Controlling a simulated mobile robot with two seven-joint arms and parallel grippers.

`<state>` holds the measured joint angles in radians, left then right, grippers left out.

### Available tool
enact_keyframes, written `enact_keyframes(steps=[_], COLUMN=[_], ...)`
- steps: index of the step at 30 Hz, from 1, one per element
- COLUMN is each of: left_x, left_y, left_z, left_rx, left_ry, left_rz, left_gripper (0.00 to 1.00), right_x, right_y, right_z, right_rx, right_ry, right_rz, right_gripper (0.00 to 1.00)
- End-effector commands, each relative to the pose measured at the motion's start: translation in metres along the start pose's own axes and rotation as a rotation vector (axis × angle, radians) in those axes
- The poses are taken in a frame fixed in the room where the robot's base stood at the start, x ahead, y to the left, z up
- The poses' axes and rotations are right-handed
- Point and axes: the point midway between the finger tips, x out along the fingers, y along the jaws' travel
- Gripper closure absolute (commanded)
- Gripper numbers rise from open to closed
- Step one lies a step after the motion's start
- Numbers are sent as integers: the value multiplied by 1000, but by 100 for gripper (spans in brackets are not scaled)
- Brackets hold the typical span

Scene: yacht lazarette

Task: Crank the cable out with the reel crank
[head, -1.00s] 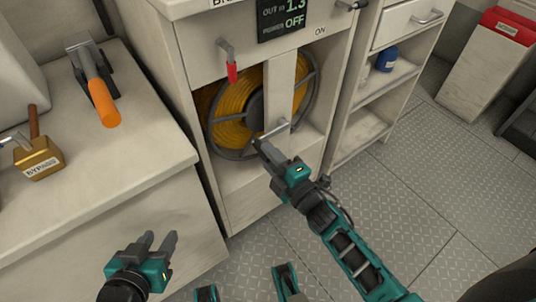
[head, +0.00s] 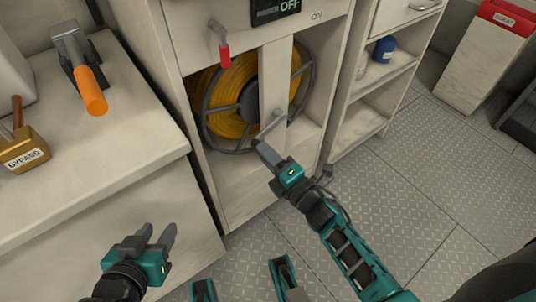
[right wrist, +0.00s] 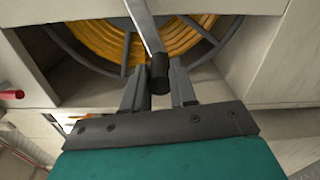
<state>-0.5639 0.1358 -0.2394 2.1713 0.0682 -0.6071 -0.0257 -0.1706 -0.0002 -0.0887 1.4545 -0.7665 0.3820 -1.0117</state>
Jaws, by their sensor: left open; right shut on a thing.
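The cable reel (head: 238,118), wound with yellow cable, sits inside a pale cabinet behind an upright post. The grey reel crank (head: 270,126) reaches down and left from the post. My right gripper (head: 259,146) is shut on the crank's handle. In the right wrist view the black handle (right wrist: 159,72) stands between the two fingers (right wrist: 159,92), with the metal crank arm rising from it. My left gripper (head: 158,238) is open and empty, low in front of the left counter, away from the reel. The handle is mostly hidden by the gripper in the head view.
A display reading OFF (head: 276,10) and a red-handled lever (head: 222,45) are above the reel. An orange-handled lever (head: 91,92) and a brass BYPASS block (head: 25,150) are on the left counter.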

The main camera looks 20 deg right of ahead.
Motion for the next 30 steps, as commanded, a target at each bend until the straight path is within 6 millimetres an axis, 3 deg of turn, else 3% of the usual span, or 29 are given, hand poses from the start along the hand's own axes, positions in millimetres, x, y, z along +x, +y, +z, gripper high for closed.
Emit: enact_keyframes(steps=[5,6,13,23,30], left_x=[0,0,0,-2,-7], left_y=[0,0,-1,0,0], left_z=[0,0,0,-1,-5], left_rx=[-1,-1,-1,-2,-4], left_ry=[1,1,1,-1,-1], left_rz=[-1,-1,-2,-2,-6], left_gripper=[57,57,57,57,57], right_x=[0,0,0,-5,-48], right_y=[0,0,0,1,1], right_z=[0,0,0,0,0], right_rx=[0,0,1,1,4], right_ry=[0,0,0,-1,-1], right_rz=[0,0,0,0,-5], right_gripper=[100,71,49,48,48])
